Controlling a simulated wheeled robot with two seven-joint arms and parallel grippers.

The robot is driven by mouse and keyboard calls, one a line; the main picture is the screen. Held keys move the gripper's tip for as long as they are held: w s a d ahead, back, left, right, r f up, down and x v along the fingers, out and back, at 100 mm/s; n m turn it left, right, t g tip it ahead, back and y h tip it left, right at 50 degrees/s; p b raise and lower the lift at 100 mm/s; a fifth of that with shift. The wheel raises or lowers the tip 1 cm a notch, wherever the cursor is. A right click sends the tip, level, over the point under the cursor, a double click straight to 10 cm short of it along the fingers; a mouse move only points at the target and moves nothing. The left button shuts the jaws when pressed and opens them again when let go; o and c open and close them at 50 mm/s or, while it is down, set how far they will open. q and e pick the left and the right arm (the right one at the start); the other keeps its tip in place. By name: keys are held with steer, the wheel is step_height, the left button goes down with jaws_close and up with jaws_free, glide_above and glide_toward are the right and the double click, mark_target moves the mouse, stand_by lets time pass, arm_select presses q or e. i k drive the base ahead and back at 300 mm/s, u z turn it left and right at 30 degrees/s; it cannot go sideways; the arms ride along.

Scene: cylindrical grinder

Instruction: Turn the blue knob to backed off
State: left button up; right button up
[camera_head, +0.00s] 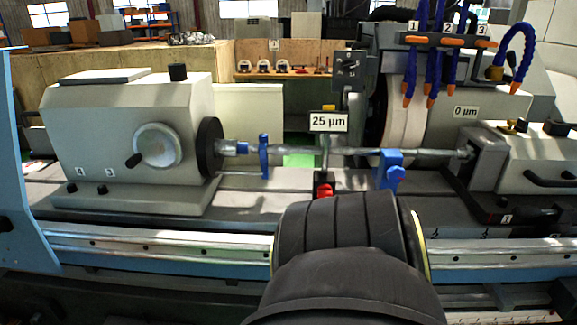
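A blue knob (396,176) sits low on the right side of a blue block (386,160). The block stands at the long horizontal workpiece (350,151), right of its middle. The knob's setting cannot be read from here. A large black, rounded arm part of mine fills the bottom centre, below and left of the knob. Neither of my grippers shows in this view. A sign reading 25 µm (329,122) stands left of the block, and a sign reading 0 µm (466,112) is at the grinding wheel's guard.
A grey headstock (125,135) with a round handwheel (158,146) stands left. The grinding wheel (404,118) is behind the workpiece, with blue coolant hoses (452,40) above. A grey tailstock (488,160) is at right. The table front between headstock and my arm is clear.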

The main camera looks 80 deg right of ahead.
mark_target(395, 174)
steer(key=i, duration=0.6)
steer(key=z, duration=2.9)
steer(key=i, duration=0.5)
